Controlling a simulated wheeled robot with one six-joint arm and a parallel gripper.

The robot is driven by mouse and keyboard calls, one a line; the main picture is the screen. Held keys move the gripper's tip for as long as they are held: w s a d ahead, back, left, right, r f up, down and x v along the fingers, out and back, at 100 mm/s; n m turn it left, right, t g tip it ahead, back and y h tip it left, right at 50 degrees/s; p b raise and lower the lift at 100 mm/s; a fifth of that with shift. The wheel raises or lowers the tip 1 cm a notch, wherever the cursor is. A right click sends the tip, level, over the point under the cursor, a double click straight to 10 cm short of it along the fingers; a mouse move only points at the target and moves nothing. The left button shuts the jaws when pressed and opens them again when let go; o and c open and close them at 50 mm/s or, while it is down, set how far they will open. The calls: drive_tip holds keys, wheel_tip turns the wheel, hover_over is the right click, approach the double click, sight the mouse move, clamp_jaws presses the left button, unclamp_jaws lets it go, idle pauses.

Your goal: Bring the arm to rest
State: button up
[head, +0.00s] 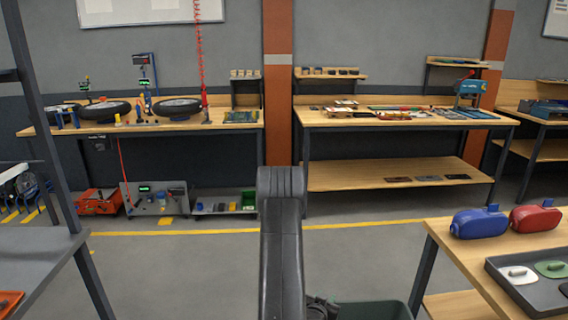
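My arm (281,235) rises from the bottom middle of the head view as a dark upright link with a rounded joint at its top. A small dark part (322,308) shows beside its lower right side at the bottom edge; I cannot tell which part it is. My gripper's fingertips are not in view. I see nothing held.
A wooden bench (445,240) stands close on the right, with a blue container (479,223), a red container (535,218) and a grey tray (535,292). A dark green bin (378,310) is at the bottom. A grey table (38,255) is at left. Open floor lies between.

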drive_tip(key=s+a+r+n+t+y+p, duration=0.1)
drive_tip(key=a+r+n+y+p, duration=0.3)
drive_tip(key=a+r+p, duration=0.4)
drive_tip(key=shift+s+a+y+p, duration=0.5)
drive_tip(key=shift+s+a+p, duration=0.1)
drive_tip(key=shift+a+p, duration=1.35)
drive_tip(key=shift+s+b, duration=0.1)
drive_tip(key=shift+b, duration=0.35)
